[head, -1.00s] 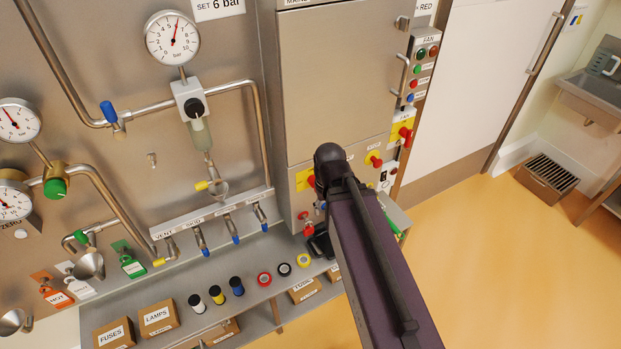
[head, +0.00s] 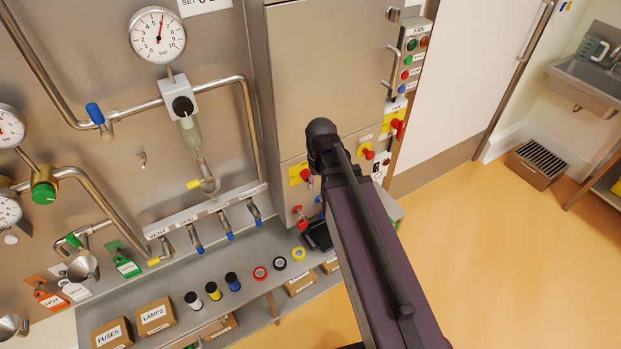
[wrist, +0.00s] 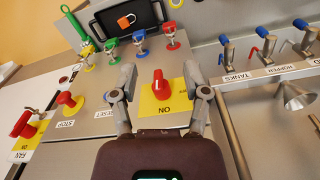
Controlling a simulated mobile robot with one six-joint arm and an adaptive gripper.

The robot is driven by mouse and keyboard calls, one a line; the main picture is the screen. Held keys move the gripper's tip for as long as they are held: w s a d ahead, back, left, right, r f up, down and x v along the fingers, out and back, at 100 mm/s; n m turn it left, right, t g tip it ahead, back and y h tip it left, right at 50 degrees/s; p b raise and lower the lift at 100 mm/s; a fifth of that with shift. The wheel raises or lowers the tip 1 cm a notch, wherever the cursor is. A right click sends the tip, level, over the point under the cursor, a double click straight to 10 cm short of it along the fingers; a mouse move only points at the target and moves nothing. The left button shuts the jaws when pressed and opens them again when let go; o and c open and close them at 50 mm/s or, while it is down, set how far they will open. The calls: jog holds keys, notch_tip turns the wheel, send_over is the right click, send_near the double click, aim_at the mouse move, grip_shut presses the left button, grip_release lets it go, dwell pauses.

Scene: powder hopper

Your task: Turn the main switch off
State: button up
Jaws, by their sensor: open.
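The main switch is a red knob (wrist: 159,86) on a yellow plate (wrist: 150,106) marked ON, seen upside down in the wrist view. Its handle stands roughly along the picture's vertical. My gripper (wrist: 161,78) is open, with one finger on each side of the knob. Both fingers look apart from it, and nothing is held. In the head view, my arm partly covers the yellow plate (head: 294,174) and the knob, and hides my fingers.
A red stop button (wrist: 67,98) and a red fan switch (wrist: 23,124) sit to the left in the wrist view. A shelf (head: 180,335) with boxes and tape rolls lies below the panel.

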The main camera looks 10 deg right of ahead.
jog(key=w+r+n+p, duration=0.2)
jog(key=w, duration=0.9)
jog(key=shift+r+n, duration=0.3)
jog(key=shift+r, duration=0.1)
jog(key=shift+w+f, duration=0.1)
jog(key=shift+f, duration=0.15)
notch_tip(320, 180, down, 13)
jog(key=b, duration=1.3)
jog(key=shift+f+b, duration=0.15)
jog(key=shift+b, duration=0.15)
